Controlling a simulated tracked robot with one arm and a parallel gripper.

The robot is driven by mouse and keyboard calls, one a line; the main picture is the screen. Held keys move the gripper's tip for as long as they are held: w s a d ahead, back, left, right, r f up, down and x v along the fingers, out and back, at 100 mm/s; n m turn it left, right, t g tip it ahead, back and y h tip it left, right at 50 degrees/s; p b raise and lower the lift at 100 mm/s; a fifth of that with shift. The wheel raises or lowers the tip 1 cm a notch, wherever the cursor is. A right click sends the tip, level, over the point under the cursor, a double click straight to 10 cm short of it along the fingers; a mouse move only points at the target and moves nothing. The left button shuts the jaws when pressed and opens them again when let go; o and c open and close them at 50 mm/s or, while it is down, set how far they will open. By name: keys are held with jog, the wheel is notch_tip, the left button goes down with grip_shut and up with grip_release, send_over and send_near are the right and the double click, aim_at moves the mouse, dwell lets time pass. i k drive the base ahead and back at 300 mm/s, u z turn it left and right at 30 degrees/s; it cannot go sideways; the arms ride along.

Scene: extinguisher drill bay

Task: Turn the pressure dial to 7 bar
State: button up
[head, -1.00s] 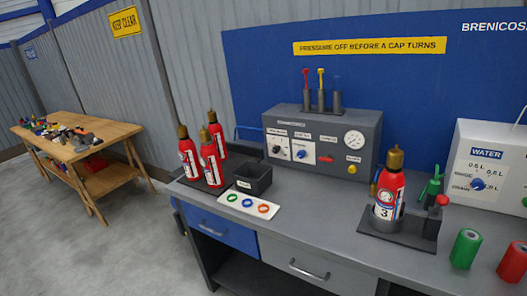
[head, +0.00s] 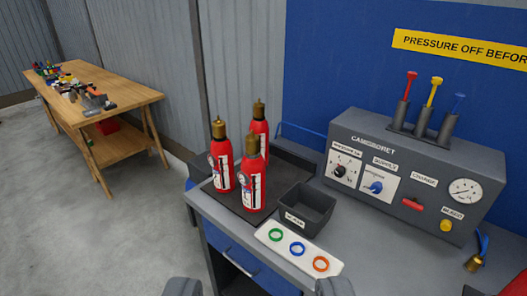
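The grey console (head: 345,132) stands at the back of the bench. The pressure dial (head: 341,170), a small dark knob on a white plate, is on its left front. Its scale and pointer are too small to read. A blue knob (head: 376,187) on a second white plate is just to its right. A round white gauge (head: 465,190) is at the right end; its reading is not clear. My gripper (head: 258,288) shows only as two grey fingertips at the bottom edge, wide apart and empty, in front of the console and not touching it.
Several red extinguishers (head: 252,185) stand left of the console. A dark bin (head: 307,208) and a white strip with coloured rings (head: 298,249) lie before it. Three levers (head: 432,92) rise on top. A red switch (head: 413,204) and yellow button (head: 446,225) are rightward. A wooden table (head: 135,97) stands left.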

aim_at(340, 171)
jog(key=u, duration=0.1)
jog(key=i, duration=1.6)
jog(key=z, duration=0.35)
